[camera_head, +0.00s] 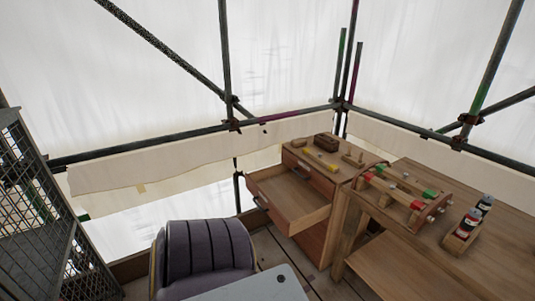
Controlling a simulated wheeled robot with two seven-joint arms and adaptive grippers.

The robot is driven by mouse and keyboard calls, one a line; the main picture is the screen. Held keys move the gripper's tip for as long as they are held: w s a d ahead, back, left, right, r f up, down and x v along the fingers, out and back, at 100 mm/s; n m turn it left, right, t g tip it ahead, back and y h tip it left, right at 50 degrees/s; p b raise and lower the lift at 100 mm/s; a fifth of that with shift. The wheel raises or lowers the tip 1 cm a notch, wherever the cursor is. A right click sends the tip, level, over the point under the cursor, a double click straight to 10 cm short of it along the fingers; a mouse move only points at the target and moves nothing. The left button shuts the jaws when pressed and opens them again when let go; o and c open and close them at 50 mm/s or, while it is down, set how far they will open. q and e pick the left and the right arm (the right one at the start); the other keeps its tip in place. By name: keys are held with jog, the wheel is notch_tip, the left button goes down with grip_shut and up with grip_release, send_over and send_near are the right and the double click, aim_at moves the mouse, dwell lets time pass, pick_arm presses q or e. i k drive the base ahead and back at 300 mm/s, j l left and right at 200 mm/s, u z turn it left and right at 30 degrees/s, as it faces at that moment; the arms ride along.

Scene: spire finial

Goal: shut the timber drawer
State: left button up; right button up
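The timber drawer (290,198) stands pulled out from a wooden cabinet (328,158), to the right of centre in the head view. Its pale inside shows, and no objects can be made out in it. Reddish-brown front panels (314,243) show on the cabinet around and below it. Neither of my grippers is in view, so nothing is seen touching the drawer.
A purple-grey padded chair (207,248) stands left of the drawer. A workbench (490,255) with clamps (405,190) and a bottle holder (466,228) adjoins on the right. Tools lie on the cabinet top. A mesh locker (45,215) stands at left. Scaffold poles and sheeting enclose the place.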

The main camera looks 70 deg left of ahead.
aim_at(293, 205)
jog(key=u, duration=2.25)
